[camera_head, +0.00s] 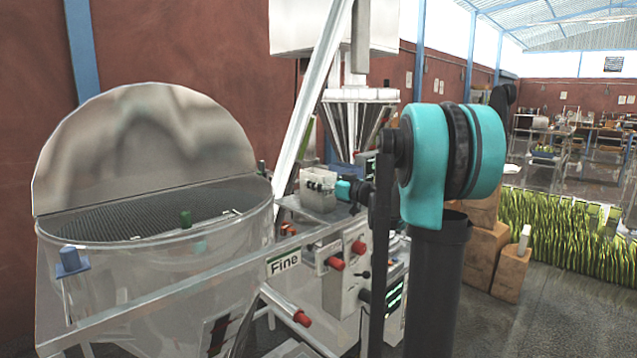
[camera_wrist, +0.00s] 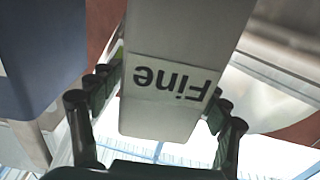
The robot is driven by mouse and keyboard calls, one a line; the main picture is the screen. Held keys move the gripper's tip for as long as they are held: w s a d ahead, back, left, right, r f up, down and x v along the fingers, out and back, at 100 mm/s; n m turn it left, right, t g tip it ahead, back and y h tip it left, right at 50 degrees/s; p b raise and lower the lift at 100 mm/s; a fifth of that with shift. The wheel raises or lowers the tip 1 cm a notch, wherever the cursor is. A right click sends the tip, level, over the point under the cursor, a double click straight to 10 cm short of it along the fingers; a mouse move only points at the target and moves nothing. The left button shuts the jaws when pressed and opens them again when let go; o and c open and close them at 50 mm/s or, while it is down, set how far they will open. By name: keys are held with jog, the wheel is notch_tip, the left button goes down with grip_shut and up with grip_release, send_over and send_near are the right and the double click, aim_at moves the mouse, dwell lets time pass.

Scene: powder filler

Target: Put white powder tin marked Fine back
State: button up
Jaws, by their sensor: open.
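The white tin (camera_wrist: 185,35) marked Fine fills the middle of the wrist view, its label upside down there. My gripper (camera_wrist: 163,100) is open, with one dark finger on each side of the tin's labelled end. I cannot tell whether either finger touches it. In the head view my gripper (camera_head: 328,186) is small and partly hidden, at a pale box (camera_head: 318,203) on a ledge that appears to be the same tin. A white-and-green Fine sign (camera_head: 284,262) is on the machine front below.
A blue-grey container (camera_wrist: 40,55) stands close beside the tin in the wrist view. A large clear drum (camera_head: 150,270) with a mesh top and raised round lid (camera_head: 145,145) stands at left. A slanted metal bar (camera_head: 312,100) rises behind the ledge. Red-knobbed controls (camera_head: 335,263) are below.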

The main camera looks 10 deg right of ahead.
jog(key=v, duration=1.1)
